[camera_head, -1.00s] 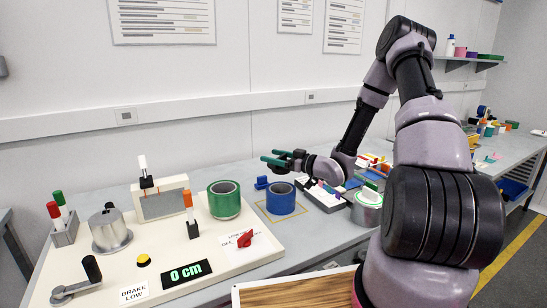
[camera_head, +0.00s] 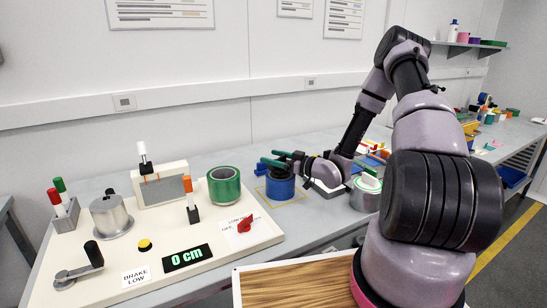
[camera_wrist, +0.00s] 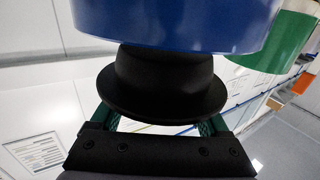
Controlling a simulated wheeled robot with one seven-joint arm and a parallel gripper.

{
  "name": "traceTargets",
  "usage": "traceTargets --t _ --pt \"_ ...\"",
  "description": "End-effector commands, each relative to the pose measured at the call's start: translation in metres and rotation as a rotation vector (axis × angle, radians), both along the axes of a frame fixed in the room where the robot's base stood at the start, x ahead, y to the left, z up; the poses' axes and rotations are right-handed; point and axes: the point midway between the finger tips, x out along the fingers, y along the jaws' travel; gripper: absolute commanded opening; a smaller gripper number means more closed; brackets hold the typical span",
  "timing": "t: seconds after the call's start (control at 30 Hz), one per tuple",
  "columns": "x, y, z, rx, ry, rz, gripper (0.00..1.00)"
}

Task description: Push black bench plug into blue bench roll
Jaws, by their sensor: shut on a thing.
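The blue bench roll (camera_head: 281,189) stands upright on the grey bench in the head view. It fills the top of the wrist view (camera_wrist: 170,25), which is upside down. My gripper (camera_head: 274,160) is right at the roll's top, its green fingers over the rim. In the wrist view my gripper (camera_wrist: 162,120) is shut on the black bench plug (camera_wrist: 160,82), which has a wide brim. The plug's far end meets the roll's edge in that picture; the bore is hidden, so I cannot tell how deep it sits. The plug does not show clearly in the head view.
A green roll (camera_head: 224,186) stands to the left on a cream panel (camera_head: 215,262) with a red switch (camera_head: 245,223). A silver roll (camera_head: 366,195) stands to the right. A wood-topped tray (camera_head: 300,287) is in front. A yellow outline surrounds the blue roll.

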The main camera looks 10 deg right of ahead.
Motion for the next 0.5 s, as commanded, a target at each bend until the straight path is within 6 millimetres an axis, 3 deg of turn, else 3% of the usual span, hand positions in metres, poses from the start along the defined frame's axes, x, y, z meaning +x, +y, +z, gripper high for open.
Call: traceTargets --t 0.5 --pt "0.0002 -0.0001 -0.0037 0.0 0.0 0.0 0.34"
